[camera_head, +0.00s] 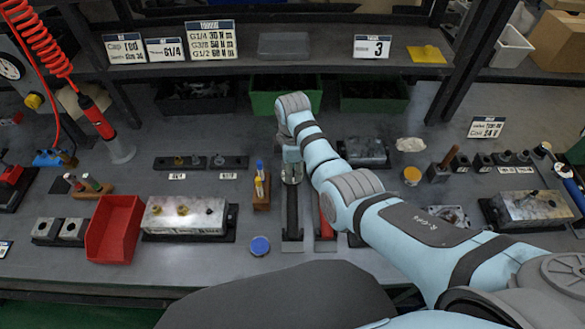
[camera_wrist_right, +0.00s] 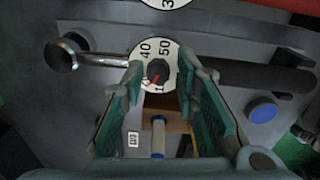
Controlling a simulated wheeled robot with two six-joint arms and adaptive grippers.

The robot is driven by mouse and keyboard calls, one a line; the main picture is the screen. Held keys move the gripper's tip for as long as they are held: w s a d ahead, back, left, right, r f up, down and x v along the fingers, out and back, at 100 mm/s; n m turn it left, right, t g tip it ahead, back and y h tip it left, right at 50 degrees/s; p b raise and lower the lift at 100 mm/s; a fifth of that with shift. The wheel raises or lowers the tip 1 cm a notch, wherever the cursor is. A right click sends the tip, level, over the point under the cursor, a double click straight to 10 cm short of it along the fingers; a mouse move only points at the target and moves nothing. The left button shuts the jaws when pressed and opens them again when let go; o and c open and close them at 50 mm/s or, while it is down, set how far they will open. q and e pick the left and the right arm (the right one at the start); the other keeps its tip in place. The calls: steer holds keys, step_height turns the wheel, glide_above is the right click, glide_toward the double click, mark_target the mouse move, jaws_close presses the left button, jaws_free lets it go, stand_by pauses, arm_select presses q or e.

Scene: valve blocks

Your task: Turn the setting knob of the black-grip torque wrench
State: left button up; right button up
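The black-grip torque wrench (camera_head: 292,212) lies on the bench, its grip toward me. In the right wrist view its black grip (camera_wrist_right: 250,75) runs to the right and its bright metal head (camera_wrist_right: 62,55) is at the left. Its setting knob (camera_wrist_right: 157,72), a white dial with black numbers and a red pointer, shows between the fingers of my right gripper (camera_wrist_right: 162,84). The fingers are apart, one on each side of the dial; contact cannot be told. In the head view my right gripper (camera_head: 291,172) is over the wrench's far end and hides the knob. My left gripper is out of view.
A red-grip wrench (camera_head: 325,222) lies close to the right. A wooden holder (camera_head: 261,196) with blue- and yellow-topped items stands close to the left. A blue round cap (camera_head: 260,246) lies nearer me. A red bin (camera_head: 114,230) and a metal valve block (camera_head: 184,216) are further left.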

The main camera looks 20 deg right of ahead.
steer(key=shift+w, duration=0.1)
jaws_close()
steer(key=shift+r+m+p, duration=0.1)
steer(key=shift+m+p, duration=0.95)
steer(key=shift+m, duration=0.35)
steer(key=shift+m+p, duration=0.4)
steer(key=shift+m, duration=1.9)
